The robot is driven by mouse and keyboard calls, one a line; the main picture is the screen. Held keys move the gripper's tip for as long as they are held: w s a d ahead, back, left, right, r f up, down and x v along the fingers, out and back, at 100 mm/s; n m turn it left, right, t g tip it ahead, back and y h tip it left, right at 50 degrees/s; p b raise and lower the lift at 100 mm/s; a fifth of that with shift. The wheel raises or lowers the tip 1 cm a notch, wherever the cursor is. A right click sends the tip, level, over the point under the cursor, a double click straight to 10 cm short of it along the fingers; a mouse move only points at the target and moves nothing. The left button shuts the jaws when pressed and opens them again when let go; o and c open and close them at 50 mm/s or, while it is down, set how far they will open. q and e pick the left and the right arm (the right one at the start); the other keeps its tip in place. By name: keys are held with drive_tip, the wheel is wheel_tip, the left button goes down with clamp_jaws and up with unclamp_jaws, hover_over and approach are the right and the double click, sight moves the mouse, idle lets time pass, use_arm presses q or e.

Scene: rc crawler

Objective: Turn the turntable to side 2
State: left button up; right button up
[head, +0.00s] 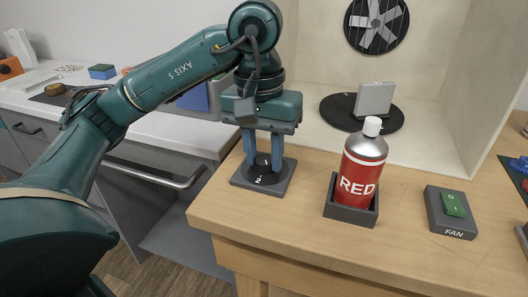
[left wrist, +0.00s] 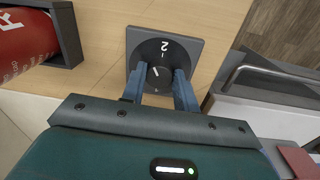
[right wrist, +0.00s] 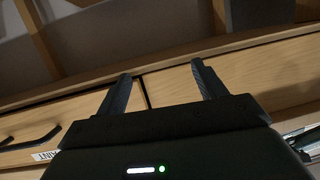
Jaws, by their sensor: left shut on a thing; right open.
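The turntable (head: 337,108) is a black disc on the floor of the pale booth, with a grey block (head: 374,99) standing on it. A dark square dial base (head: 240,180) sits at the bench's front left corner, with a "2" printed on its round black face. My left gripper (head: 263,160) points down over the dial and is shut on its small black knob (left wrist: 158,76), one blue finger on each side. A short white line shows on the knob; the fingers partly hide it. My right gripper (right wrist: 158,75) is open and empty in front of wooden drawer fronts.
A red spray can (head: 362,170) labelled RED stands in a dark holder (head: 350,214) right of the dial. A FAN switch box (head: 450,222) with a green rocker is farther right. A round fan (head: 376,24) is on the booth's back wall.

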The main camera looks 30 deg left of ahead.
use_arm(q)
drive_tip(key=m, duration=0.4)
drive_tip(key=shift+m, duration=0.9)
use_arm(e)
drive_tip(key=shift+r, duration=0.1)
use_arm(q)
drive_tip(key=o, duration=1)
wheel_tip(320, 180, up, 9)
drive_tip(key=p, duration=0.4)
wheel_tip(320, 180, up, 4)
drive_tip(key=p, duration=0.2)
hover_over(262, 157)
drive_tip(key=shift+r, duration=0.1)
use_arm(e)
wheel_tip(262, 157, up, 3)
drive_tip(key=shift+w+f+m, duration=0.15)
drive_tip(key=shift+f+m, duration=0.05)
drive_tip(key=shift+m, duration=0.5)
